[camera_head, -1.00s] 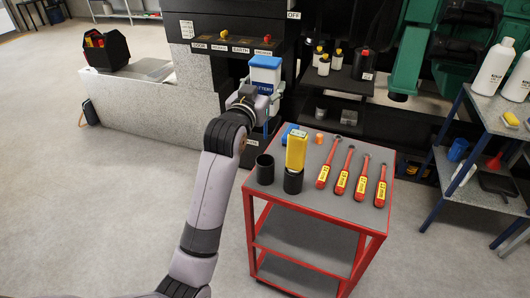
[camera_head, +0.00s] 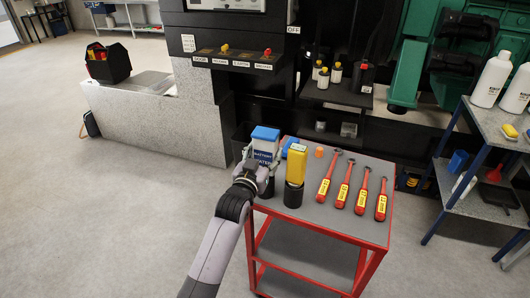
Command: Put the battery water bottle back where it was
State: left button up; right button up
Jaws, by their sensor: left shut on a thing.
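My right gripper is out of view.
A blue item (camera_head: 291,147), an orange cap (camera_head: 319,152) and several red-handled wrenches (camera_head: 343,187) lie on the trolley top. A blue-legged shelf (camera_head: 455,150) stands at right.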

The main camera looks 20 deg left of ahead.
pick_arm(q)
jog(key=shift+r, duration=0.1)
jog(key=o, duration=1.3)
jog(key=shift+f, duration=0.2)
jog(key=shift+r, duration=0.2)
jog(key=s+b, duration=0.1)
jog(key=s, duration=1.1)
jog(key=shift+a, duration=0.15)
